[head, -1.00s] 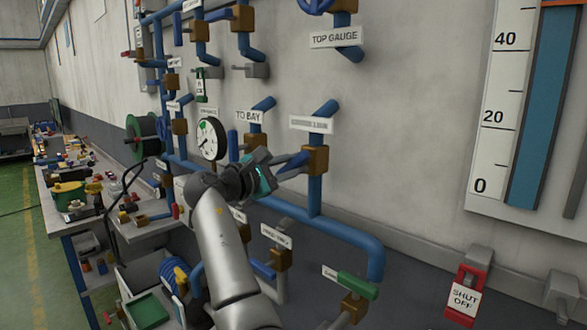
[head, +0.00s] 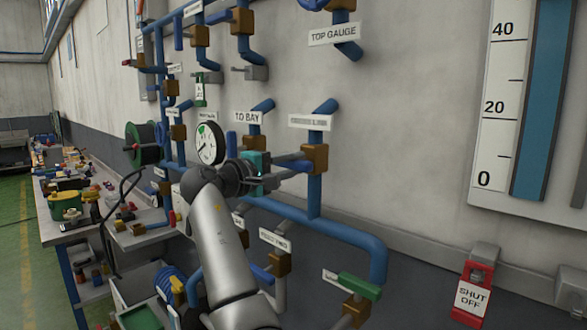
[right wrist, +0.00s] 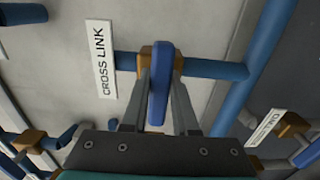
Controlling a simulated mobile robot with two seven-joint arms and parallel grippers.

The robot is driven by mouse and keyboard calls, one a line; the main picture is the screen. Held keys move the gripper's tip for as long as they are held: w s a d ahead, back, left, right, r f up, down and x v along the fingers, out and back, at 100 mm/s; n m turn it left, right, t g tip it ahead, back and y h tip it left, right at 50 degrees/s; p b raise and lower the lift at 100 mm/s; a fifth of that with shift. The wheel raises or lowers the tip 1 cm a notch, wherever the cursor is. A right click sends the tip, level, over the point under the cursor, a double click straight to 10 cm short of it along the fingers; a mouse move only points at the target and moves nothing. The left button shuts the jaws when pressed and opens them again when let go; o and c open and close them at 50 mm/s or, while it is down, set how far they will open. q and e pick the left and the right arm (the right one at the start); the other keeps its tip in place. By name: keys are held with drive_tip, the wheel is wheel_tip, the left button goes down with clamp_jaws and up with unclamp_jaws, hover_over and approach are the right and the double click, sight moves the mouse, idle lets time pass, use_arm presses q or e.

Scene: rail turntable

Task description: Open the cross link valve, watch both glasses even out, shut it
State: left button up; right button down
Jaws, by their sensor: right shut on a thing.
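The cross link valve (head: 314,158) has a brass body on a vertical blue pipe, under a white label that reads CROSS LINK in the right wrist view. Its blue lever (right wrist: 160,85) stands crosswise to the pipe there. My right gripper (head: 297,168) is shut on this lever, one finger on each side; the fingers partly hide it in the head view. One glass (head: 543,100) shows at the right, with blue liquid from near 0 to above 40; its top is out of frame. Only a grey strip shows right of it. My left gripper is not in view.
A round gauge (head: 209,143) and the TO BAY valve (head: 252,146) are left of the gripper. A lower valve with a green lever (head: 359,286) and a red SHUT OFF tag (head: 473,290) are below right. A cluttered bench (head: 62,230) stands at the left.

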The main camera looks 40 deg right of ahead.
idle(0.5)
drive_tip(key=c, duration=0.7)
unclamp_jaws()
drive_tip(key=shift+a, duration=0.15)
drive_tip(key=a+b, duration=0.1)
drive_tip(key=a, duration=0.4)
drive_tip(key=s+a+b, duration=0.1)
drive_tip(key=a, duration=0.4)
drive_tip(key=a+b, duration=0.1)
drive_tip(key=a, duration=0.4)
drive_tip(key=shift+s, duration=0.2)
